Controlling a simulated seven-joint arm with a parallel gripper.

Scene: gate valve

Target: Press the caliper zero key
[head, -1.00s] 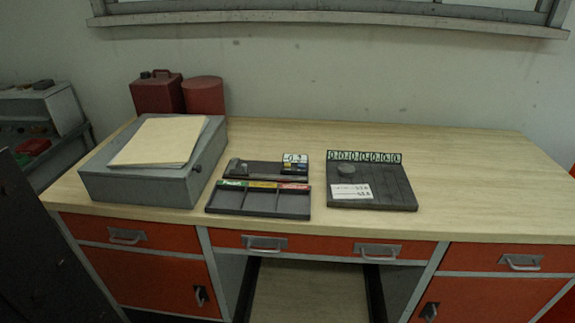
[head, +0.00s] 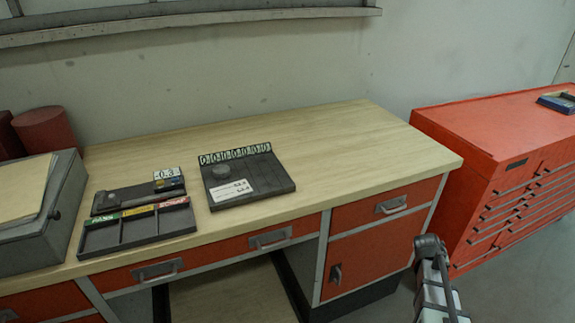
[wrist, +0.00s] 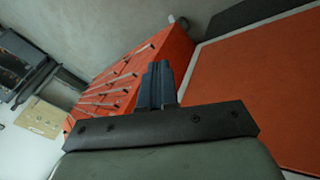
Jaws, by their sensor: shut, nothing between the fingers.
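The caliper (head: 140,194) lies on a dark stand on the wooden bench, left of centre in the head view. Its small display (head: 167,174) reads about -0.3, with small blue and yellow parts just below it. The zero key is too small to tell apart. My gripper (wrist: 157,84) shows in the wrist view, its dark fingers together and empty. It is away from the caliper, which is not in the wrist view. In the head view, part of my arm shows at the lower right, well apart from the caliper.
A three-part tray (head: 138,230) with green, yellow and red labels lies in front of the caliper. A dark board (head: 265,183) with a row of number tiles lies to its right. A grey box (head: 35,225) stands left. A red drawer chest (head: 500,135) stands right; the bench's right side is clear.

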